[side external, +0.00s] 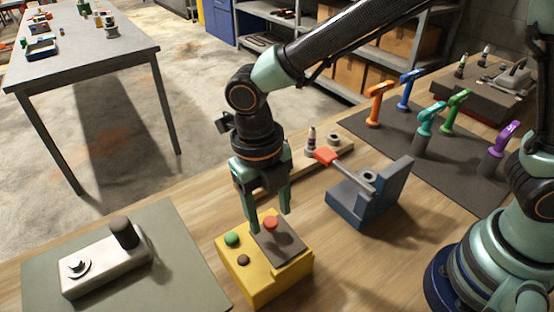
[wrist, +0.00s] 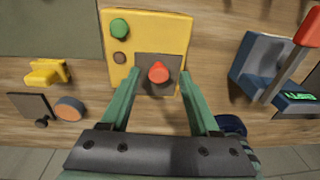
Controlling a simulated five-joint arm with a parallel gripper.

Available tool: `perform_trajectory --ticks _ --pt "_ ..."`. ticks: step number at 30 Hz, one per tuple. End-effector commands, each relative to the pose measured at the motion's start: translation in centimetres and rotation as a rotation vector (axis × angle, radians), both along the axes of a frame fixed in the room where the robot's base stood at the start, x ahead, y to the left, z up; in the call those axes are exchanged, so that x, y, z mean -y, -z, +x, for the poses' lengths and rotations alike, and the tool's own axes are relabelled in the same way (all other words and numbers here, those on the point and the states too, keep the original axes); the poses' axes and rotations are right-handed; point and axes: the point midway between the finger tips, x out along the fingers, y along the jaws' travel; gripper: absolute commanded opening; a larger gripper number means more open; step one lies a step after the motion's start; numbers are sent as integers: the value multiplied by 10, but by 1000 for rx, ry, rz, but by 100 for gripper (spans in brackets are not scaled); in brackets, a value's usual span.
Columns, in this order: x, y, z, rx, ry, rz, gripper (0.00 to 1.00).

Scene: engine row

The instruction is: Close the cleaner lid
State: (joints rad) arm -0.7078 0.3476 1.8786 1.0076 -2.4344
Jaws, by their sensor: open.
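A yellow box (side external: 265,279) stands below my gripper (side external: 270,219). Its top carries a green knob (side external: 232,239), a brown knob (side external: 243,260) and a dark plate (side external: 289,243) with a red knob (wrist: 158,71). The plate looks lid-like, but I cannot tell for sure whether it is the cleaner lid or how far it is shut. My gripper is open and points down, with one finger on each side of the red knob. I cannot tell whether the fingers touch the knob or plate.
A blue bracket-shaped device (side external: 388,199) with a red-handled lever (side external: 326,155) stands to the right. A pale fixture (side external: 105,262) sits on a green mat (side external: 190,270) at left. Several coloured tools (side external: 427,118) stand on a dark mat at right. Wooden bench shows between these.

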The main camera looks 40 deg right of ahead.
Motion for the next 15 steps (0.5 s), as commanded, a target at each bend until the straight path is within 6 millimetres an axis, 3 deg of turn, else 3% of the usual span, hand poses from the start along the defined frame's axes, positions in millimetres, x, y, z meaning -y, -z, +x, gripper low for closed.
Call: perform_trajectory --ticks 15 --pt "-6 -95 7 3 1 3 62"
